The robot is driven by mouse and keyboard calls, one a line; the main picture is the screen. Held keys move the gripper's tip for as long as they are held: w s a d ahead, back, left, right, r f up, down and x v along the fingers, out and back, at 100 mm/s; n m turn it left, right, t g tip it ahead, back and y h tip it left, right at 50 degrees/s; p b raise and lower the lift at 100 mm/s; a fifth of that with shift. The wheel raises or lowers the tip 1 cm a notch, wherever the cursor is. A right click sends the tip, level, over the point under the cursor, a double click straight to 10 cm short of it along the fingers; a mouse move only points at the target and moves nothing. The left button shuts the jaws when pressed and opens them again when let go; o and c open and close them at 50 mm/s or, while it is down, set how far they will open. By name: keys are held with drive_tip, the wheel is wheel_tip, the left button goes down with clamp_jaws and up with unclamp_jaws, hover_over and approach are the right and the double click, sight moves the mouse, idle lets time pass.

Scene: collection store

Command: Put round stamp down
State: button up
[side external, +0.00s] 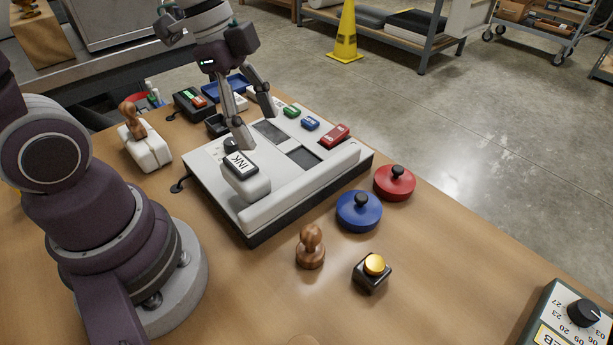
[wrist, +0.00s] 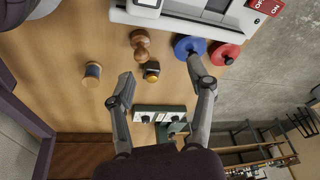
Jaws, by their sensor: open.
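A wooden round stamp (side external: 311,249) with a knobbed handle stands upright on the table, in front of the white console. It also shows in the wrist view (wrist: 140,42), near the console's edge. My gripper (side external: 258,129) is open, with nothing between its fingers, and appears above the white console in the side view. In the wrist view its spread fingers (wrist: 160,72) point toward the table, apart from the stamp. A second wooden-handled stamp (side external: 133,122) is at the white block on the left.
The white console (side external: 325,184) carries an INK block (side external: 240,165) and coloured switches. Beside it are a blue disc (side external: 359,213), a red disc (side external: 395,184) and a yellow button (side external: 374,265). A dial box (side external: 567,322) stands lower right. Bare table (side external: 440,265) lies between.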

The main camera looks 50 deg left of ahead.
drive_tip(key=s+a+r+n+t+y, duration=0.1)
drive_tip(key=n, duration=0.3)
drive_tip(key=s+a+r+n+t, duration=0.1)
drive_tip(key=n, duration=0.3)
drive_tip(key=s+a+r+n+t+y, duration=0.1)
drive_tip(key=n, duration=0.3)
drive_tip(key=shift+r+y, duration=0.2)
drive_tip(key=shift+y, duration=0.1)
